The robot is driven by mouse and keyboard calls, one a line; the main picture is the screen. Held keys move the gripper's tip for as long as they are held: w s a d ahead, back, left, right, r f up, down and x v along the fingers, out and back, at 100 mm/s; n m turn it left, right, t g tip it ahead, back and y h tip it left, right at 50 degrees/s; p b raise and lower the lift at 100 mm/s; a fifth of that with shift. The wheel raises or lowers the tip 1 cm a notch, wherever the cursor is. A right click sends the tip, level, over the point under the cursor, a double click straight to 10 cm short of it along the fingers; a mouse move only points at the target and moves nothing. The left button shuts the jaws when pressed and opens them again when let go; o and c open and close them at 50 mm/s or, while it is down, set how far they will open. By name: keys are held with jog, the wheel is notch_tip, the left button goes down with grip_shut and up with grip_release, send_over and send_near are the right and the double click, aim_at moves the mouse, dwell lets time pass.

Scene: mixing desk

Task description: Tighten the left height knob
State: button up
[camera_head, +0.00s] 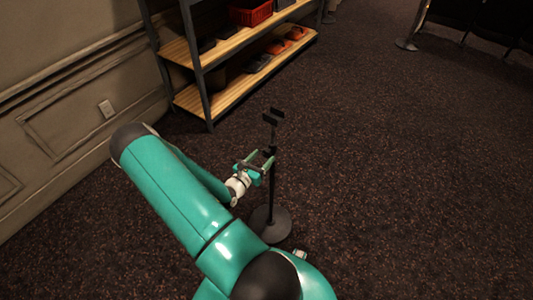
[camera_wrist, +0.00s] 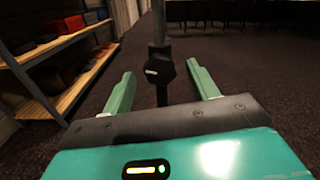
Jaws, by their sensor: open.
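A dark stand with a thin upright pole (camera_head: 272,185) rises from a round base (camera_head: 269,224) on the floor. Its top carries a small black bracket (camera_head: 272,116). In the wrist view a black collar with a knob-like block (camera_wrist: 159,66) sits on the pole, with a small pale mark on it. I take this to be the height knob; its side of the stand cannot be told. My gripper (camera_head: 262,161) is open at mid-pole height. In the wrist view its green fingers (camera_wrist: 160,70) are on either side of the knob and pole, with visible gaps. Contact is not visible.
A metal shelf with wooden boards (camera_head: 242,84) stands behind to the left, holding a red crate (camera_head: 250,13) and several small items. A panelled wall (camera_head: 60,110) runs along the left. The carpet (camera_head: 420,180) right of the stand is clear.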

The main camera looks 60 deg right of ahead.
aim_at(265, 155)
jog(key=shift+s+d, duration=0.15)
jog(key=shift+d, duration=0.7)
jog(key=shift+s+d, duration=0.1)
jog(key=shift+d, duration=0.7)
jog(key=c, duration=1)
jog(key=shift+m, duration=1.5)
jog(key=o, duration=1)
jog(key=w+a, duration=0.2)
jog(key=a, duration=1.1)
jog(key=shift+a, duration=0.4)
jog(key=shift+w, duration=0.1)
